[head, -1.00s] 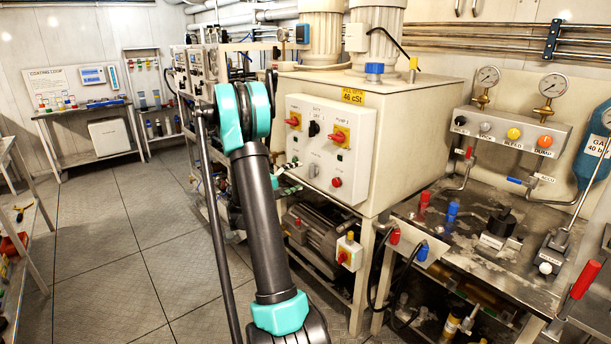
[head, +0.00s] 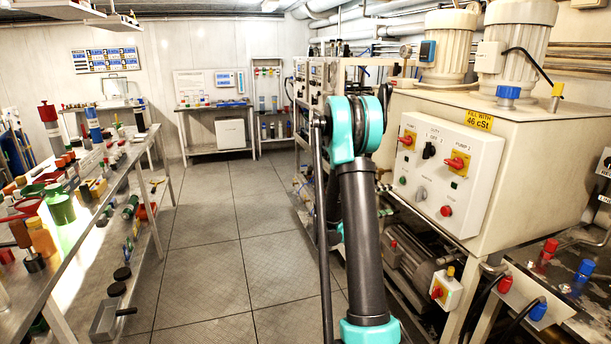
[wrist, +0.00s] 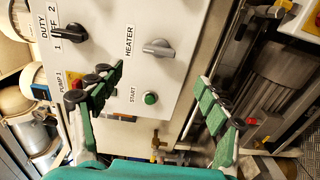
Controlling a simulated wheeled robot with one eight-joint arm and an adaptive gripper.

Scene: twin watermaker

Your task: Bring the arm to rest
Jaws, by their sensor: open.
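My arm stands in the head view as a dark grey link with teal joints (head: 355,130), raised upright in front of the pump unit. My gripper is hidden in the head view. In the wrist view my gripper (wrist: 160,98) is open, its two green-padded fingers wide apart with nothing between them. Beyond the fingers is the white control panel (wrist: 125,20), seen turned sideways, with a grey heater knob (wrist: 158,48) and a green start button (wrist: 150,98). I cannot tell the exact gap between fingers and panel.
The pump unit's cream tank (head: 540,140) and its switch box (head: 445,175) stand close on the right. A long metal bench (head: 85,245) crowded with tools and bottles runs along the left. The tiled floor (head: 225,230) between them is clear back to a small table (head: 215,105).

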